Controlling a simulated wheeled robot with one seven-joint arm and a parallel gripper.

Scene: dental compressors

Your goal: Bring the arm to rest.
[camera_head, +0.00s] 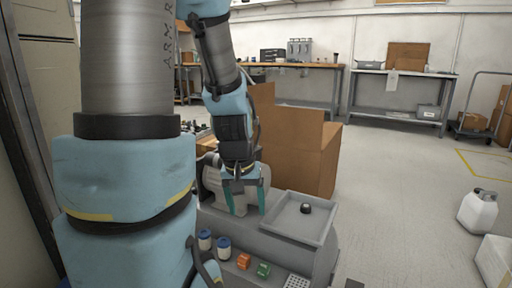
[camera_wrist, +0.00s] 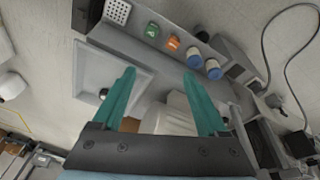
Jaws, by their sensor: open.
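My gripper (camera_head: 249,200) hangs from the arm in the middle of the head view, with its teal fingers pointing down. In the wrist view my gripper (camera_wrist: 160,88) shows its two fingers spread wide apart with nothing between the tips. It is over the grey machine just left of the shallow grey tray (camera_head: 325,229). A small black knob-like part (camera_head: 306,208) lies in that tray. My arm reaches in from the upper left and hides part of the machine.
Two white bottles with blue caps (camera_head: 223,243), an orange block (camera_head: 243,261) and a green block (camera_head: 263,270) sit on the machine's front ledge. Cardboard boxes (camera_head: 305,150) stand close behind. A white jug (camera_head: 478,211) stands on the right floor. Floor between is clear.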

